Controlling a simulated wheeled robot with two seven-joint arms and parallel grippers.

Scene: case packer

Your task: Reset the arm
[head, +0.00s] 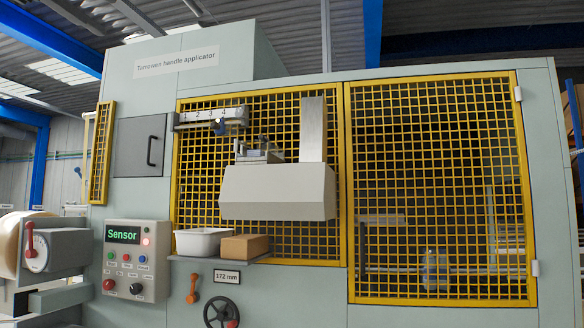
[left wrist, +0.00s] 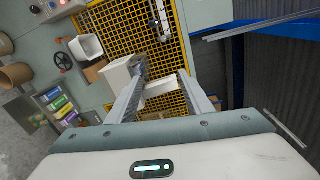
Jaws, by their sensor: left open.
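The handle applicator's arm shows in the middle of the head view. It has a grey upright column (head: 313,130) and a pale, wedge-shaped housing (head: 278,192) in front of the yellow mesh guard. A small metal mechanism (head: 262,154) sits on top of the housing, below a scale (head: 211,117) numbered from 1. My left gripper (left wrist: 163,76) shows in the left wrist view, its two fingers apart. The pale housing (left wrist: 116,74) is beyond the fingertips; I cannot tell how far. I see nothing held. My right gripper is in neither view.
The control panel (head: 136,260) reads "Sensor" in green, with a red lamp lit. A white bin (head: 202,242) and brown box (head: 244,247) sit on a ledge above a handwheel (head: 221,312). A closed mesh door (head: 440,190) is right. A tape roll (head: 14,245) stands left.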

